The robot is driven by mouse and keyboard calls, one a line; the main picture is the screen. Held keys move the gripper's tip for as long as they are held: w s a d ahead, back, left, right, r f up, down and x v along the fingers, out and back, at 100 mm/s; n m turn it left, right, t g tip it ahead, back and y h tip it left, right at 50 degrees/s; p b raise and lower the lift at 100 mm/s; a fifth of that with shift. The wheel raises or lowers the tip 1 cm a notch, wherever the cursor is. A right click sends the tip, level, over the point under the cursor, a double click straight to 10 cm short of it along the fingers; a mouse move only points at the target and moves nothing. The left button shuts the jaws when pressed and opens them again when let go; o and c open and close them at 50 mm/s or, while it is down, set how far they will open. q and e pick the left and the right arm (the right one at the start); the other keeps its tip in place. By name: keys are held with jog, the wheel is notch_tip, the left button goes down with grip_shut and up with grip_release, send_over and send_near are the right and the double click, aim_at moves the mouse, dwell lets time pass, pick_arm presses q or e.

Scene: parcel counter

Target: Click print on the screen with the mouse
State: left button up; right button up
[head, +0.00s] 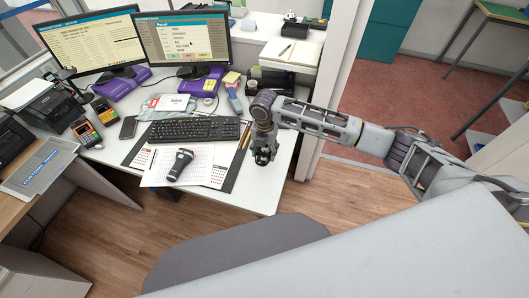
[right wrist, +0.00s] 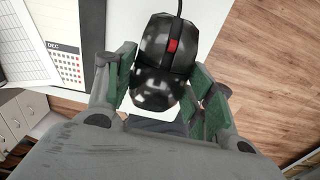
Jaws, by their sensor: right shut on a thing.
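The black mouse (right wrist: 160,45) with a red scroll wheel lies between the fingers of my right gripper (right wrist: 168,92) in the right wrist view, its cable running away at the top. My right gripper (head: 263,155) is shut on the mouse, at the right end of the white desk in the head view. There the mouse is mostly hidden under the gripper. The right monitor screen (head: 158,47) shows a pop-up window (head: 180,38) with lines of text and green, red and yellow buttons along its bottom. The button labels are too small to read surely. My left gripper is out of view.
A black keyboard (head: 195,130) lies left of my right gripper. A handheld scanner (head: 180,165) rests on a calendar sheet (head: 212,172) in front of it. The left monitor (head: 95,45), card terminal (head: 86,133) and phone (head: 128,127) stand further left. The desk's right edge is close to the gripper.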

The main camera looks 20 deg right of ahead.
jog(key=shift+f, duration=0.1)
dwell(0.3)
notch_tip(320, 180, down, 6)
jog(key=shift+r, duration=0.1)
jog(key=shift+f+b, duration=0.3)
jog(key=shift+f, duration=0.1)
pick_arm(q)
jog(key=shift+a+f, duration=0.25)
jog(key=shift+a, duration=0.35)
pick_arm(e)
jog(key=shift+f, duration=0.1)
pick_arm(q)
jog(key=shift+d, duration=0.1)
pick_arm(e)
jog(key=shift+f, duration=0.1)
